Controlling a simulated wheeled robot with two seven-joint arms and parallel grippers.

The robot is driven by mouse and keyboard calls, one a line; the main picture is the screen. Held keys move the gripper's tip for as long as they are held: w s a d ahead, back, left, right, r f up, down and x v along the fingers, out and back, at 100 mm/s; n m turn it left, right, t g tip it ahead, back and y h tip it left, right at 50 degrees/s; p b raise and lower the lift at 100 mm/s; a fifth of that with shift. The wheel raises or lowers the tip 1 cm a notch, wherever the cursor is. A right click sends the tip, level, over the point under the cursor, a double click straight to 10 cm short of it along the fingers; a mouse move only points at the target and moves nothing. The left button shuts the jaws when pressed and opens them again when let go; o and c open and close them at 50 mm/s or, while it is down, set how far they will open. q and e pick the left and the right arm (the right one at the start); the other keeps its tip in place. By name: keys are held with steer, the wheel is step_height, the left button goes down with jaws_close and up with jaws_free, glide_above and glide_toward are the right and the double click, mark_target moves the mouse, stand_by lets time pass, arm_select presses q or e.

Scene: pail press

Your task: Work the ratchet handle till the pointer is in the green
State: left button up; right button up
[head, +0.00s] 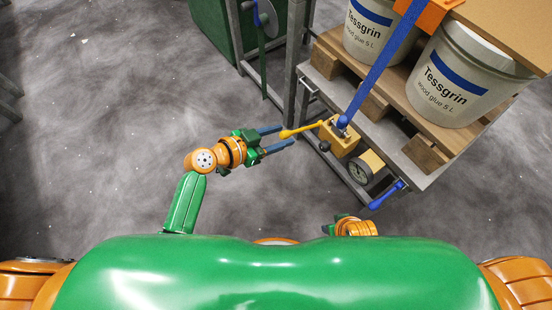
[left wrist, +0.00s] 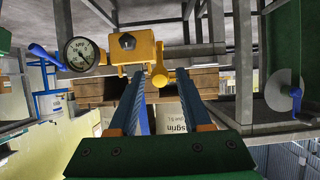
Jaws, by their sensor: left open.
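The yellow ratchet (head: 340,138) sits at the press table's near corner, with the blue strap running up from it. Its yellow handle (head: 303,130) sticks out to the left. My left gripper (head: 287,135) is open, its blue fingertips around or just short of the handle's knobbed end; I cannot tell if they touch. In the left wrist view the handle knob (left wrist: 160,78) shows between the fingertips, below the ratchet body (left wrist: 133,47). My right wrist (head: 355,227) shows partly, fingers not clear.
White glue pails (head: 455,80) stand on a wooden pallet (head: 425,152) under a board (head: 515,30). A blue lever (head: 388,195) sticks out beside the gauge. A grey metal post (head: 290,60) rises left of the ratchet. Floor left of my gripper is clear.

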arm_select(q)
steer(key=c, duration=0.3)
jaws_close()
step_height(320, 180, down, 12)
steer(key=b, duration=1.1)
step_height(320, 180, up, 12)
steer(key=p, duration=1)
steer(key=shift+w+f, duration=0.15)
steer(key=shift+f, duration=0.05)
steer(key=o, duration=0.5)
jaws_free()
steer(key=shift+d, duration=0.1)
